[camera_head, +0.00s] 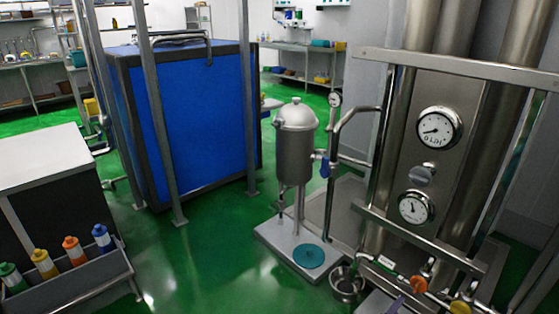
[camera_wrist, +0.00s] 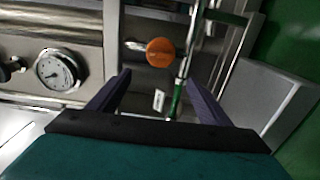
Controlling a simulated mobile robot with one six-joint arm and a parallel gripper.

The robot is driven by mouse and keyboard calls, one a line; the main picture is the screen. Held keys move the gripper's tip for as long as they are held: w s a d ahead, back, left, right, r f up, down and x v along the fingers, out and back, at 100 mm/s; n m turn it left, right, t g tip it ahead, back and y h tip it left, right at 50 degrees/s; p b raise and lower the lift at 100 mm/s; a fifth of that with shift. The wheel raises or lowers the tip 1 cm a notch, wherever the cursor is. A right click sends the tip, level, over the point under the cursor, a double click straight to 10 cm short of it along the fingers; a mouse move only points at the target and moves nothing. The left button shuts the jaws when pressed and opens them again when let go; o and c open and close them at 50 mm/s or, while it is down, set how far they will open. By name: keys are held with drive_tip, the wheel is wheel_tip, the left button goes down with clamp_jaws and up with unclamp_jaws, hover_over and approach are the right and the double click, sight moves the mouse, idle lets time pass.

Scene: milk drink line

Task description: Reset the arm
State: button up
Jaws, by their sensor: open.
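My gripper (camera_wrist: 165,100) shows in the wrist view with its two dark purple fingers spread apart and nothing between them. Beyond the fingers are an orange round knob (camera_wrist: 160,52) and a pressure gauge (camera_wrist: 57,70) on steel equipment; a thin pipe with a green section (camera_wrist: 176,98) runs past the fingers. In the head view a small purple piece (camera_head: 394,306) at the bottom edge may be a fingertip of mine; the rest of the arm is out of sight there. The orange knob (camera_head: 418,284) sits low on the steel frame, beside a yellow knob (camera_head: 459,307).
The steel column unit with an upper gauge (camera_head: 439,128) and a lower gauge (camera_head: 415,207) stands at right. A steel vessel (camera_head: 296,145) stands on a base plate. A blue cabinet (camera_head: 185,120) is behind. Bottles (camera_head: 72,250) stand in a rack at left. Green floor is clear in the middle.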

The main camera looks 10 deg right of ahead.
drive_tip(key=w+a+r+n+t+y, duration=0.1)
drive_tip(key=w+a+n+t+y, duration=0.2)
drive_tip(key=a, duration=0.5)
drive_tip(key=w+a+r+n+t+y, duration=0.1)
drive_tip(key=w+a+y, duration=0.1)
drive_tip(key=w+a, duration=0.5)
drive_tip(key=s+a+f+n+g+y, duration=0.1)
drive_tip(key=a+f+y, duration=0.3)
drive_tip(key=a, duration=0.6)
drive_tip(key=s+a+f+g+y, duration=0.1)
drive_tip(key=a+f+g+y, duration=0.2)
drive_tip(key=a, duration=0.6)
drive_tip(key=s+a+f+m+g+y, duration=0.1)
drive_tip(key=s+a+f+g+y, duration=0.2)
drive_tip(key=s, duration=0.4)
drive_tip(key=s+a+f+m+g+y, duration=0.1)
drive_tip(key=s+a+f+m+g, duration=0.15)
drive_tip(key=s+a, duration=0.35)
drive_tip(key=s+d+r+m+g+h, duration=0.15)
drive_tip(key=s+m+g, duration=0.25)
drive_tip(key=s, duration=0.6)
drive_tip(key=s+d+r+m+g, duration=0.15)
drive_tip(key=s+m+g, duration=0.3)
drive_tip(key=s, duration=0.55)
wheel_tip(320, 180, up, 13)
drive_tip(key=s+g+p, duration=0.1)
drive_tip(key=s+p, duration=0.1)
drive_tip(key=p, duration=1.1)
drive_tip(key=shift+a+f+y, duration=0.2)
drive_tip(key=shift+y, duration=0.15)
